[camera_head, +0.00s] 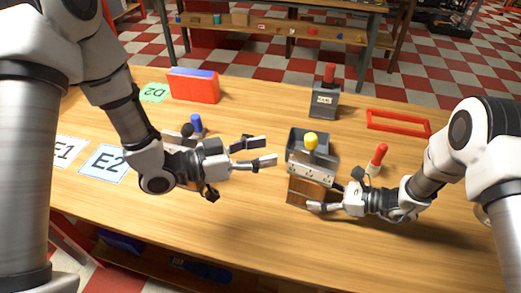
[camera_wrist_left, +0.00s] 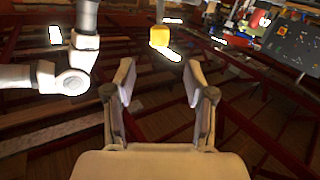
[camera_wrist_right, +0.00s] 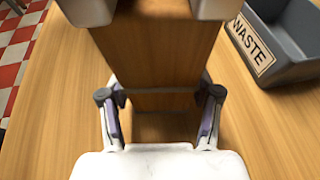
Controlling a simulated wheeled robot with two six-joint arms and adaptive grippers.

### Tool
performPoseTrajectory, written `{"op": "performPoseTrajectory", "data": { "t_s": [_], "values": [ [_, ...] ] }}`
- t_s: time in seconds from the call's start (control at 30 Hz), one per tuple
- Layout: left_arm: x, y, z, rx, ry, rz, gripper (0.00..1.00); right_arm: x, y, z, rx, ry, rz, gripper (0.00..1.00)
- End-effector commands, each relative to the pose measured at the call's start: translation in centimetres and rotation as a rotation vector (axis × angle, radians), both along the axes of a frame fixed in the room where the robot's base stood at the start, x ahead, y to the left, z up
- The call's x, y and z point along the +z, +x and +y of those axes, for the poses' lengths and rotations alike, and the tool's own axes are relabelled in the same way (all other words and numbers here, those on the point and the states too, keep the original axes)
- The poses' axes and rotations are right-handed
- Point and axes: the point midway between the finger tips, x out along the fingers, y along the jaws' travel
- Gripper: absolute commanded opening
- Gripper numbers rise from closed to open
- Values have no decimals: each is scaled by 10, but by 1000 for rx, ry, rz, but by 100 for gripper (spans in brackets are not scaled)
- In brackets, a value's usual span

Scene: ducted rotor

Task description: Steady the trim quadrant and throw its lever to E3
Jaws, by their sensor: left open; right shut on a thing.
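The trim quadrant (camera_head: 312,170) stands near the table's middle, with a wooden body, a pale marked plate and a lever with a yellow knob (camera_head: 310,141). Its marks are too small to read.
A grey WASTE bin (camera_wrist_right: 280,40) stands just behind the quadrant. Beyond are a grey block with a red handle (camera_head: 323,100) and a red frame (camera_head: 400,123). A red-handled piece (camera_head: 377,158) stands near my right arm. Cards E2 (camera_head: 104,163) and D2 (camera_head: 154,92) lie left.

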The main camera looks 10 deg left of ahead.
Motion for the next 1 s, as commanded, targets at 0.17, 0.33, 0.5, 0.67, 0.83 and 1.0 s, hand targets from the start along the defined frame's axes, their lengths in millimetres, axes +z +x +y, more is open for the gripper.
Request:
{"op": "performPoseTrajectory", "data": {
  "t_s": [0.17,0.33,0.5,0.67,0.83,1.0],
  "values": [
    [13,-10,-2,-56,-6,-144,0,0,0,0,-1,0,0,33],
    [-5,-33,33,-26,-143,-192,0,0,0,0,-1,0,0,33],
    [-30,-37,47,28,-180,-122,0,0,0,0,0,0,0,33],
    [-28,-28,33,23,-177,-121,0,0,0,0,0,0,0,33],
    [-24,-10,7,20,-175,-123,0,0,0,0,0,0,0,33],
    [-19,11,-23,20,-173,-126,0,0,0,0,0,0,0,33]
  ]
}}
